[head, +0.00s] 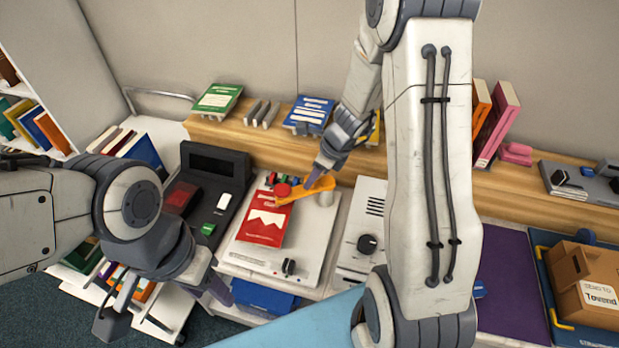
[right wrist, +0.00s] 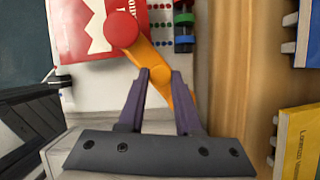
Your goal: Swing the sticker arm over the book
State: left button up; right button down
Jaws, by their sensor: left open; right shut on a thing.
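The sticker arm (head: 310,190) is an orange bar with a round red pad (head: 282,190) at its end. The pad is over the upper part of the red book (head: 262,222), which lies on a white machine; I cannot tell whether it touches. In the right wrist view the pad (right wrist: 121,29) overlaps the book (right wrist: 82,32). My right gripper (head: 318,172) is shut on the orange bar, which also shows between its purple fingers in the right wrist view (right wrist: 160,75). My left gripper (head: 165,298) is open and empty, low at the left, apart from the book.
A black terminal (head: 215,175) stands left of the machine (head: 300,250). A white box with a dial (head: 367,243) stands to its right. Green (head: 217,98) and blue books (head: 310,113) are on the wooden shelf behind. A cardboard box (head: 590,285) is at far right.

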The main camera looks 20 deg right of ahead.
jog(key=shift+w+r+m, duration=0.1)
jog(key=shift+w+m, duration=0.15)
jog(key=shift+m, duration=0.15)
jog(key=c, duration=0.6)
grip_release()
jog(key=shift+s, duration=0.1)
jog(key=p+v, duration=0.3)
jog(key=v, duration=0.7)
jog(key=shift+r, duration=0.2)
jog(key=shift+a, duration=0.15)
